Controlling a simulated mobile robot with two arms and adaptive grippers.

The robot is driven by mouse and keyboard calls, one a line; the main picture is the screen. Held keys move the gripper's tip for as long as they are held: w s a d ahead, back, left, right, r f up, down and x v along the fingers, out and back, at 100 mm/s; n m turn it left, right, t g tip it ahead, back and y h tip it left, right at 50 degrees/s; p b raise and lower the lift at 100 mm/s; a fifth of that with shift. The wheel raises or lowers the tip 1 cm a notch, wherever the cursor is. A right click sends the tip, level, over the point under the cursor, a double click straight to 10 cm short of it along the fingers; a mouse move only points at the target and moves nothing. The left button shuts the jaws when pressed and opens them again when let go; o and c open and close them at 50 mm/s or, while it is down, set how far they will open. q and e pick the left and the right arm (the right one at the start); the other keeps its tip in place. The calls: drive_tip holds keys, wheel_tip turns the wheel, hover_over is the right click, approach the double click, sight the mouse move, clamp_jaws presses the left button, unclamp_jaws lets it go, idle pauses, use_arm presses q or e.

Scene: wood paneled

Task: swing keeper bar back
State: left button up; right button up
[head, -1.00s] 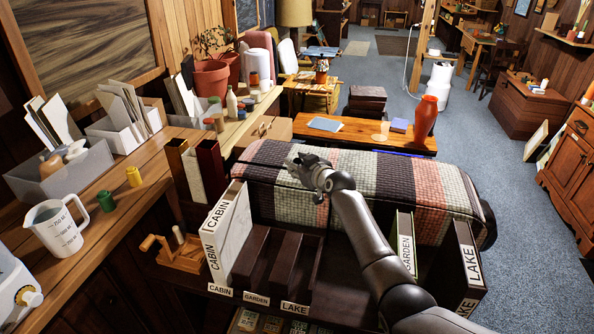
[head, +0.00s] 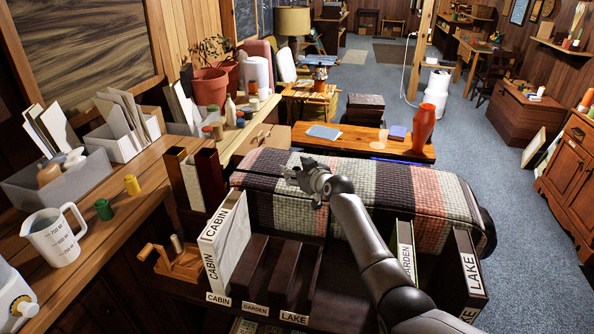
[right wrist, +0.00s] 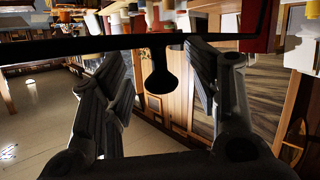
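A thin dark bar with a rounded knob (right wrist: 158,82) crosses the right wrist view; I take it as the keeper bar. In the head view a thin dark line (head: 262,175) runs left from my gripper over the striped blanket, perhaps the same bar. My right gripper (head: 298,171) is above the blanket. In the right wrist view its fingers (right wrist: 157,72) stand wide apart, with the knob showing between them. I cannot tell whether they touch it. My left gripper is not in view.
A GARDEN binder (head: 405,248) and a LAKE binder (head: 466,262) stand at right. A wooden crank box (head: 180,262) and a measuring jug (head: 54,236) are at left.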

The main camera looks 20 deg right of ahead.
drive_tip(key=shift+s+d+f, duration=0.1)
drive_tip(key=shift+s+d, duration=0.05)
drive_tip(key=v, duration=1.1)
drive_tip(key=shift+s, duration=0.35)
idle(0.5)
